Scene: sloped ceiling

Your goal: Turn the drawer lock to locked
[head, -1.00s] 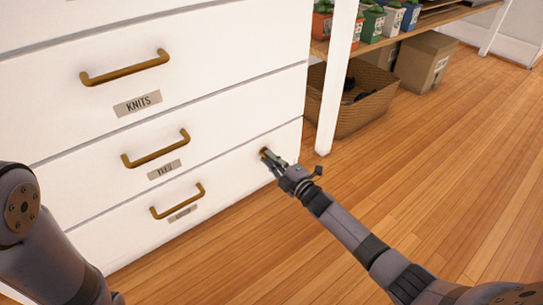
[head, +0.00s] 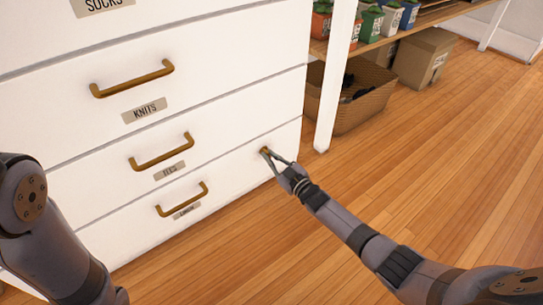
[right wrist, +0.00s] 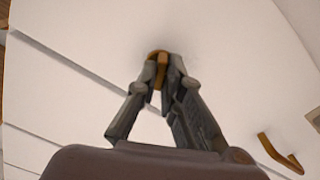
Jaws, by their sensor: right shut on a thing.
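The small brass drawer lock (head: 264,150) is at the right end of the bottom drawer (head: 235,180) of a white chest. My right gripper (head: 269,156) reaches it from the lower right, its fingertips at the lock. In the right wrist view, my right gripper (right wrist: 163,70) is shut on the brass piece of the lock (right wrist: 157,54), with brass showing between the two fingers. The fingers hide part of it, and I cannot read its locked or unlocked mark. My left arm shows at the lower left, but its gripper is out of frame.
Brass handles mark the drawers, including the bottom handle (head: 182,202). A white table leg (head: 334,80) stands just right of the chest, with a wicker basket (head: 350,105) and cardboard box (head: 425,60) behind. The wooden floor at right is clear.

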